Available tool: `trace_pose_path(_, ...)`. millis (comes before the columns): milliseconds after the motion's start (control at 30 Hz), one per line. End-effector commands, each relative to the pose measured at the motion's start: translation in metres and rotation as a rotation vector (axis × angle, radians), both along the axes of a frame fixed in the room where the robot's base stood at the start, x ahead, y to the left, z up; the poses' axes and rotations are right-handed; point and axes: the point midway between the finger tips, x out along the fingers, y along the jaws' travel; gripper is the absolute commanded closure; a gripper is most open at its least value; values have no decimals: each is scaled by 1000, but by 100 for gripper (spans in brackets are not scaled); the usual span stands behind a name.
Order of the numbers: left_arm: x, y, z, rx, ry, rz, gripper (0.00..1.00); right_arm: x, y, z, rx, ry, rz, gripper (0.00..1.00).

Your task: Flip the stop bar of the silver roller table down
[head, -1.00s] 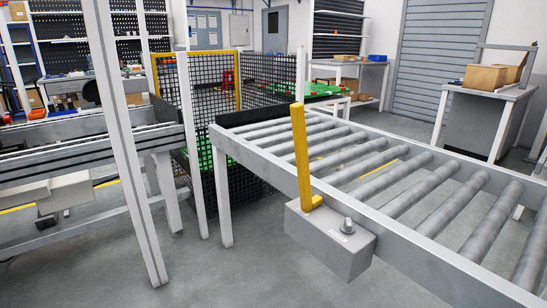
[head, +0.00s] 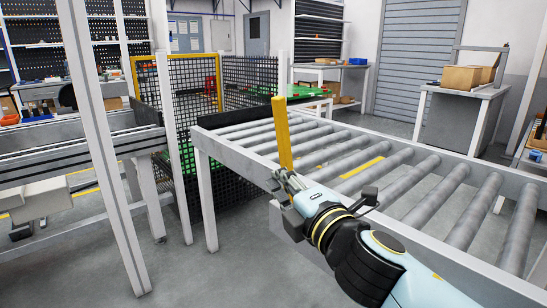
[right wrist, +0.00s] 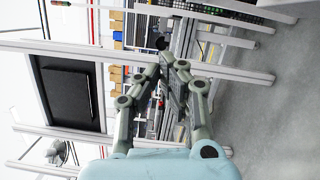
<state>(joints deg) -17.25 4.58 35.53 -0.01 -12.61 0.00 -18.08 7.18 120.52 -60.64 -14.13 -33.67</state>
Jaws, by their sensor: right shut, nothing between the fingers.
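The silver roller table (head: 232,155) runs from the middle to the right of the head view. Its yellow stop bar (head: 282,130) stands upright at the near side rail. My right gripper (head: 278,182) is at the lower part of the bar, its arm coming in from the lower right; I cannot tell whether it touches the bar. The gripper and arm hide the bar's foot and most of the grey box under it. In the right wrist view the right gripper's fingers (right wrist: 172,66) meet at the tips, with nothing between them. My left gripper is not in view.
A white post (head: 103,150) and a second conveyor (head: 60,150) stand at the left. A black mesh fence (head: 190,110) is behind the roller table's left end. A workbench (head: 462,115) with cardboard boxes (head: 466,77) is at the back right.

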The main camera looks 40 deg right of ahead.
Motion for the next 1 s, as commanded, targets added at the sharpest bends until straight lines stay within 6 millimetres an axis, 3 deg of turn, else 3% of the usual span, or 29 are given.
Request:
trace_pose_path(433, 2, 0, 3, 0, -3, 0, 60, 8, -1, 2, 1, -2, 0, 100)
trace_pose_path(567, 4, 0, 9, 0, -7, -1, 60, 28, -5, 5, 0, -4, 0, 100)
trace_pose_path(900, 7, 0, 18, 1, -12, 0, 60, 99, -16, 6, 3, -3, -1, 100)
trace_pose_path(1000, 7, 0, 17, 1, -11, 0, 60, 101, -33, 7, -6, 0, 0, 100)
